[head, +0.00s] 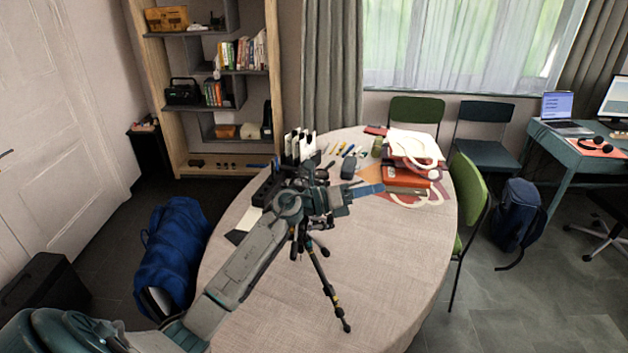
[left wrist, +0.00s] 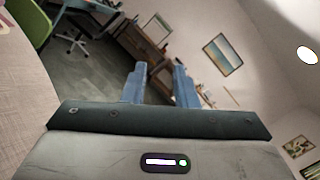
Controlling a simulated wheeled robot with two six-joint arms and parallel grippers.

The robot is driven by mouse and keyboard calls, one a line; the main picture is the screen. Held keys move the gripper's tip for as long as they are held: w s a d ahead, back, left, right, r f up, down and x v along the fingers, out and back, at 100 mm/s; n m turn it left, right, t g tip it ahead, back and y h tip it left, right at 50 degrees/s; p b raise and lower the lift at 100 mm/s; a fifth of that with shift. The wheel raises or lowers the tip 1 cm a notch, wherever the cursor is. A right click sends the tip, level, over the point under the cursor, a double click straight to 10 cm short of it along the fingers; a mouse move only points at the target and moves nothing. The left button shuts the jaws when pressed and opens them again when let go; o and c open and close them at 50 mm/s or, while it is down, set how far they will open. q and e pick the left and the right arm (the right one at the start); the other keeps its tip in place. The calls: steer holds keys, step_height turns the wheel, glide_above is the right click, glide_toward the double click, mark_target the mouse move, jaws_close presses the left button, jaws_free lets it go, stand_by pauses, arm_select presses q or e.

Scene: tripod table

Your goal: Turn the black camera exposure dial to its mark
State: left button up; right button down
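A black tripod (head: 324,285) stands on the round table, and its splayed legs show below my left wrist. My left forearm and wrist cover its upper part, so I cannot make out the camera or the black exposure dial. My left gripper (head: 370,190) reaches over the tripod and points right, above the table. In the left wrist view my left gripper (left wrist: 160,84) has its two blue fingers apart, with nothing between them. That view looks out over the room and shows neither tripod nor dial. My right gripper is in neither view.
The round table (head: 390,270) has a light cloth, clear at the front and right. Red-orange books or boxes (head: 405,177) with a pale bag lie beyond the gripper. Pens (head: 345,149) and a dark case (head: 268,185) lie behind. A green chair (head: 470,190) stands at right.

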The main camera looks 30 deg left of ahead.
arm_select(q)
steer(key=s+a+r+m+g+y, duration=0.1)
steer(key=a+r+m+g+y, duration=0.15)
steer(key=a+g+y, duration=0.55)
steer(key=a+r+m+g+y, duration=0.2)
steer(key=a+m+y, duration=0.15)
steer(key=a, duration=0.85)
steer(key=shift+m, duration=0.3)
steer(key=x, duration=0.1)
steer(key=b+x, duration=0.1)
steer(key=x, duration=0.1)
steer(key=b+x, duration=0.1)
steer(key=x, duration=0.1)
steer(key=shift+d+f, duration=0.15)
steer(key=shift+d, duration=0.25)
steer(key=p+x, duration=0.2)
steer(key=x, duration=0.1)
steer(key=shift+w+d+f, duration=0.1)
steer(key=shift+w+f, duration=0.05)
steer(key=shift+f, duration=0.05)
steer(key=shift+x, duration=0.85)
jaws_close()
